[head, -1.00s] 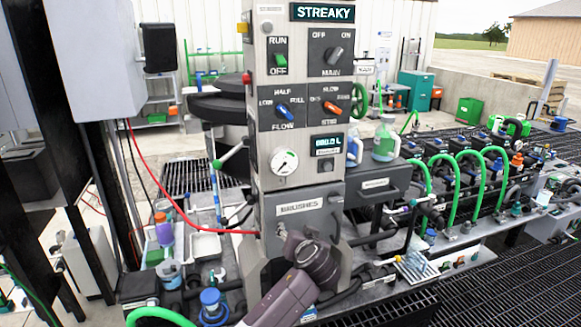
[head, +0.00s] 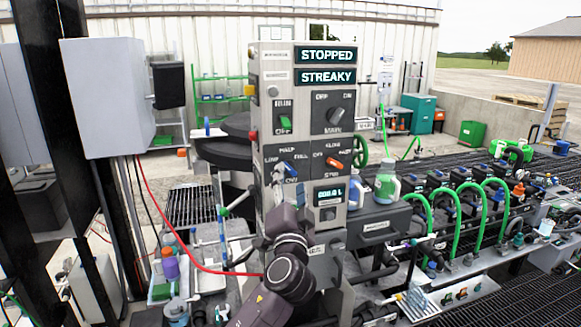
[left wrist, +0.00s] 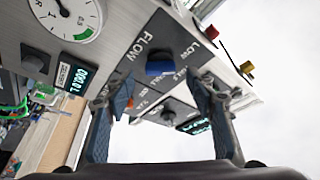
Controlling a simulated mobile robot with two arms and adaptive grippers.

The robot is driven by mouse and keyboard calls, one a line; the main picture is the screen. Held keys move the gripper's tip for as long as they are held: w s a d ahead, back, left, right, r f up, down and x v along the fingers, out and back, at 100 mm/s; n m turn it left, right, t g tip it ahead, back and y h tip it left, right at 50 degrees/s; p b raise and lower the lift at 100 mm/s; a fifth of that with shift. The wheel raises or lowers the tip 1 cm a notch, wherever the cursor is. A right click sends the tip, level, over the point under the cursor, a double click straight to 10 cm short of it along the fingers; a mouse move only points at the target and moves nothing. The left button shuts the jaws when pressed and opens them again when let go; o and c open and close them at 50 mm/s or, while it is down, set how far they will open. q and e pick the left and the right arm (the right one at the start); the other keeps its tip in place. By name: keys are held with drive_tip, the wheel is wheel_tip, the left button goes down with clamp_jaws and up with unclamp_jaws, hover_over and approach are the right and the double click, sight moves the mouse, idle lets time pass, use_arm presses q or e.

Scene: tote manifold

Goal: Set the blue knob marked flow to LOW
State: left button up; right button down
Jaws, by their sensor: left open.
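The blue knob (head: 289,168) sits on the grey control column, on a dark plate with LOW at left, HALF above and FULL at right. Its bar slants from upper left to lower right; I cannot tell which mark it points at. In the left wrist view the blue knob (left wrist: 160,65) shows beyond and between my fingers, with FLOW and LOW lettering near it. My left gripper (left wrist: 160,88) is open, its two fingers apart and nothing between them. In the head view my left gripper (head: 277,186) is just below the knob, partly hidden by its own wrist. My right gripper is out of view.
An orange knob (head: 334,162) is close at right of the blue one. A black MAIN knob (head: 336,116) and green switch (head: 285,122) are above. The gauge is mostly hidden in the head view but shows in the wrist view (left wrist: 66,14). A red hose (head: 175,235) hangs at left.

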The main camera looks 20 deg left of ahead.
sight(290, 171)
use_arm(q)
drive_tip(key=p+x, duration=0.1)
drive_tip(key=x, duration=0.2)
drive_tip(key=shift+r, duration=0.1)
drive_tip(key=shift+w+a, duration=0.1)
drive_tip(key=shift+w, duration=0.25)
drive_tip(key=c, duration=1.2)
drive_tip(key=shift+o, duration=0.2)
drive_tip(key=n+y+b, duration=0.1)
drive_tip(key=n+b, duration=0.1)
drive_tip(key=b, duration=0.4)
drive_tip(key=n+y+b, duration=0.1)
drive_tip(key=n+b, duration=0.1)
drive_tip(key=b, duration=0.4)
drive_tip(key=shift+f, duration=0.25)
drive_tip(key=shift+r+n+b, duration=0.25)
drive_tip(key=shift+n+b, duration=0.35)
drive_tip(key=shift+b, duration=0.3)
drive_tip(key=o, duration=1.2)
drive_tip(key=shift+c, duration=0.2)
